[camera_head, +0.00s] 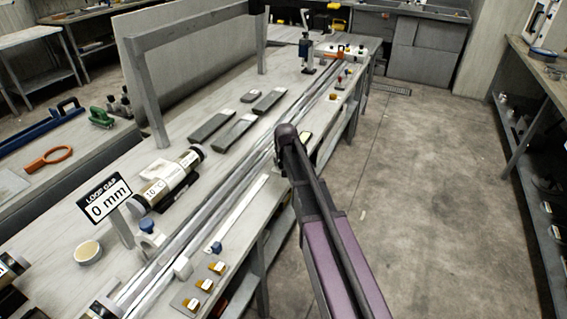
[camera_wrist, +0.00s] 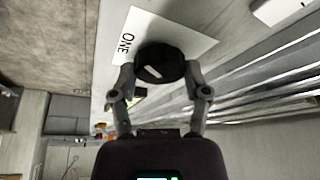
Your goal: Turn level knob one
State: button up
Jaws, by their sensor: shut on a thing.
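In the wrist view a round black knob (camera_wrist: 160,64) with a light index line sits on a white plate (camera_wrist: 190,30) marked "ONE". My gripper (camera_wrist: 160,72) has one finger on each side of the knob and is shut on it. In the head view my arm reaches over the bench's right edge, and my gripper (camera_head: 290,140) is at its far end there. The knob is hidden or cannot be told apart from the gripper in that view.
The long bench (camera_head: 180,120) carries metal rails, a "LOOP GAP 0 mm" sign (camera_head: 105,201), a cylinder marked 10 °C (camera_head: 168,180), grey bars (camera_head: 233,133) and small orange-capped items (camera_head: 205,285). A grey frame (camera_head: 150,90) stands over the bench. The floor at right is clear.

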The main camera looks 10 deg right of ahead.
jog(key=shift+m+h, duration=0.3)
jog(key=shift+m, duration=0.6)
jog(key=o, duration=1.1)
jog(key=shift+f, duration=0.1)
jog(key=shift+o, duration=0.2)
jog(key=shift+n, duration=0.5)
